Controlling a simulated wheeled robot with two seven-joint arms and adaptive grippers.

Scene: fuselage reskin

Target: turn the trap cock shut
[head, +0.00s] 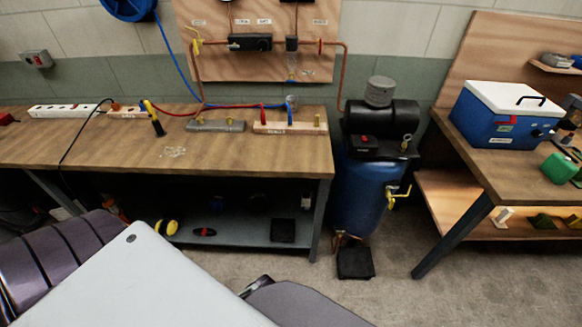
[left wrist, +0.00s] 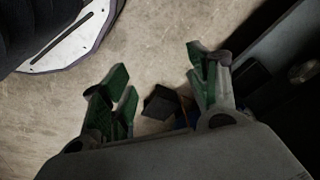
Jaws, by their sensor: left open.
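No cock carries a label I can read as the trap cock. My right gripper is not in view.
A dark block (left wrist: 160,102) lies on the floor beyond my left fingers. A black box (head: 355,262) stands below the tank. The wooden bench (head: 240,150) and right table (head: 500,170) flank the tank, with bare floor (head: 390,290) in front.

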